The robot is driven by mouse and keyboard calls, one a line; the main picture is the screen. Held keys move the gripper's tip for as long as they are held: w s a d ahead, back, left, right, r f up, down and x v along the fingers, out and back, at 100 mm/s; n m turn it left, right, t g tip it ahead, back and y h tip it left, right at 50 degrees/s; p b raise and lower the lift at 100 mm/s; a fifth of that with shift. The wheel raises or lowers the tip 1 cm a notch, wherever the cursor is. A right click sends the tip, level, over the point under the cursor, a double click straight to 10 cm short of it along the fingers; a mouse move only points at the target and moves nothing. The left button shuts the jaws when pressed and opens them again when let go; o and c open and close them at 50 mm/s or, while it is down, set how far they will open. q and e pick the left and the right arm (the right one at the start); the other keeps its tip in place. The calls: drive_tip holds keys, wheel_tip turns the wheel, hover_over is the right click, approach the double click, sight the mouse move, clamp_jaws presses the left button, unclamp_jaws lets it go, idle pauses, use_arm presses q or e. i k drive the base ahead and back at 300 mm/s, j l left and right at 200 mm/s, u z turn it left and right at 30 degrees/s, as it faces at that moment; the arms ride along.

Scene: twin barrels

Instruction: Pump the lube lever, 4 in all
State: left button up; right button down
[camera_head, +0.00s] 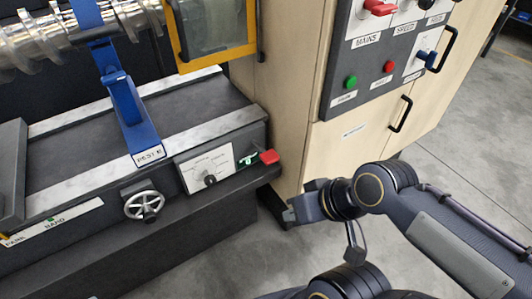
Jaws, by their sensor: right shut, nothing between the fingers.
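A small lever with a red grip (269,156) sticks out at the right end of the machine bed's front face, beside a small green part; I take it to be the lube lever, though no label there is readable. My right gripper (288,215) comes in from the right and points left. It is shut and empty, below and slightly right of the red grip, apart from it in the picture. My left gripper is not in view.
A handwheel (144,205) and a white dial plate (207,168) sit left of the lever. A wooden cabinet (350,150) with a grey switch panel (385,60) stands behind and right. A blue rest (130,110) spans the bed. Grey floor is clear around my right gripper.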

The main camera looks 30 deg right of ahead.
sight(270, 157)
drive_tip(key=i+j+z, duration=0.4)
drive_tip(key=j, duration=0.25)
drive_tip(key=i+j+z, duration=0.15)
drive_tip(key=j, duration=0.25)
drive_tip(key=i+j+z, duration=0.2)
drive_tip(key=j, duration=0.2)
drive_tip(key=i, duration=0.05)
